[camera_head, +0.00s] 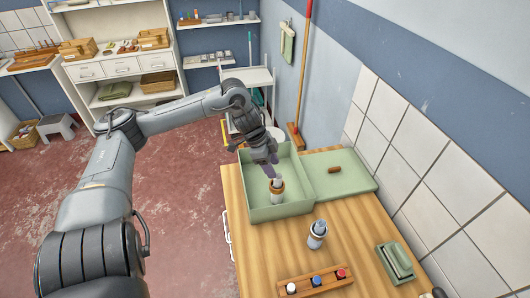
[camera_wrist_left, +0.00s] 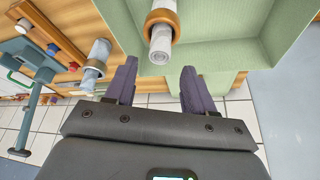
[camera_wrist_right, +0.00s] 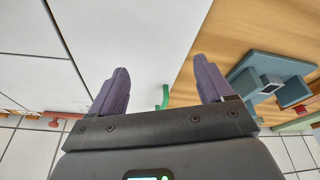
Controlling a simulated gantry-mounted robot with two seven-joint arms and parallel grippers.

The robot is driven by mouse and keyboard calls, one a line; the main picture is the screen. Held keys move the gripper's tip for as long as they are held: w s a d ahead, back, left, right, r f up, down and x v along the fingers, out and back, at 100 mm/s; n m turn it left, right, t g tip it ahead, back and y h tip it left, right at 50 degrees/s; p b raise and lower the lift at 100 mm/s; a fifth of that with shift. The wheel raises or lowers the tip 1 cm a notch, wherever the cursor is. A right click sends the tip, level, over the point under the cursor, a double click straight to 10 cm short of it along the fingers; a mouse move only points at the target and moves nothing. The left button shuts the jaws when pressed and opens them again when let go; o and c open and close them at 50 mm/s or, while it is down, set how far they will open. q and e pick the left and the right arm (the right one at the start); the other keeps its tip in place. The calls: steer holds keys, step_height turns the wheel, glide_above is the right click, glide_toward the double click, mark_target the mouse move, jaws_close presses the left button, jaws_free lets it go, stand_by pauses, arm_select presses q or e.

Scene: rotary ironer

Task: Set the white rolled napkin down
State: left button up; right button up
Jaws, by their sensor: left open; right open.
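The white rolled napkin (camera_head: 277,184) stands upright in a wooden ring inside the green open box (camera_head: 254,209). It also shows in the left wrist view (camera_wrist_left: 161,48), with the ring (camera_wrist_left: 160,20) around it. My left gripper (camera_head: 272,163) is just above the napkin's end. In the left wrist view my left gripper (camera_wrist_left: 157,72) is open, with the napkin's end just beyond its fingertips and nothing clearly between them. My right gripper (camera_wrist_right: 160,68) is open and empty in the right wrist view; it is not seen in the head view.
A rack (camera_head: 315,284) with white, blue and red pieces is at the front. A green tray (camera_head: 352,185) carries a brown piece (camera_head: 334,170).

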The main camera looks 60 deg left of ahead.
steer(key=shift+r, duration=0.25)
arm_select(q)
steer(key=shift+p+v, duration=0.6)
steer(key=shift+v, duration=2.2)
arm_select(e)
steer(key=shift+r, duration=0.4)
steer(key=shift+a, duration=0.1)
arm_select(q)
steer(key=shift+s, duration=0.1)
